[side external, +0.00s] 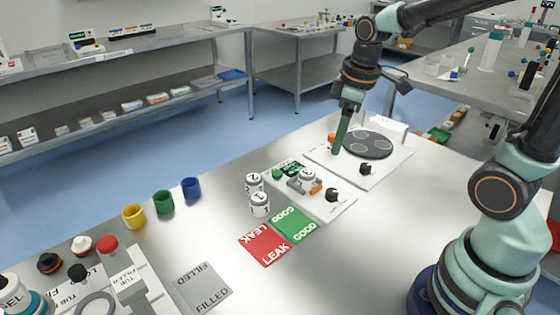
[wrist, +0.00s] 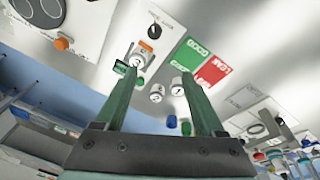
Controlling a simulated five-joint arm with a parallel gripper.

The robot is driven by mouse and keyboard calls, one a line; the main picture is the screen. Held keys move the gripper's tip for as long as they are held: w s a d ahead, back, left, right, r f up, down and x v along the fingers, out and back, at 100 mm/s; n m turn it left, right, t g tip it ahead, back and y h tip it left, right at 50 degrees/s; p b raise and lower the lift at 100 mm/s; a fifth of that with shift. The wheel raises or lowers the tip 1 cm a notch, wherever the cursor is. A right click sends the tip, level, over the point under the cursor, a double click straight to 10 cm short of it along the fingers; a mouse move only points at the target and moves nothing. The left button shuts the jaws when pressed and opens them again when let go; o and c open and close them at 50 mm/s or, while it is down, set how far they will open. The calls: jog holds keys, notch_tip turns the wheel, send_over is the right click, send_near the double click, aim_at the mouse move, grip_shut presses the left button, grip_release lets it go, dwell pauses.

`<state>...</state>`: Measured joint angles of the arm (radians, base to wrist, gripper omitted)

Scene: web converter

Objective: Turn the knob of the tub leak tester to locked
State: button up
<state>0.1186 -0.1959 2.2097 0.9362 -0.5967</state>
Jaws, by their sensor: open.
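The tub leak tester (side external: 325,207) is a white plate on the steel bench, with a black knob (side external: 333,195) at its right end. In the wrist view the knob (wrist: 154,31) sits at the top of the plate beside small lettering. I cannot tell where its pointer aims. A white tub with an orange part (side external: 307,178) sits in the tester's middle, with a green button and a green display at its far left end. My gripper (side external: 338,150) is open and empty, above and behind the tester near the disc station, apart from the knob.
A white station with a dark disc (side external: 368,145) and its own black knob (side external: 366,168) stands behind. Two numbered white tubs (side external: 259,203), a green GOOD card (side external: 294,225) and a red LEAK card (side external: 264,244) lie in front. Coloured cups (side external: 163,202) stand left. The bench's front right is clear.

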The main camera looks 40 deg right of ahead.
aim_at(332, 191)
jog(key=d+f+n, duration=0.1)
jog(key=f, duration=0.5)
jog(key=w+d+f+n+g, duration=0.1)
jog(key=f, duration=0.4)
jog(key=w+d+f+n+g, duration=0.1)
jog(key=f, duration=0.5)
jog(key=shift+w+f+n, duration=0.15)
jog(key=shift+f+n, duration=0.15)
jog(key=shift+f, duration=0.05)
grip_shut()
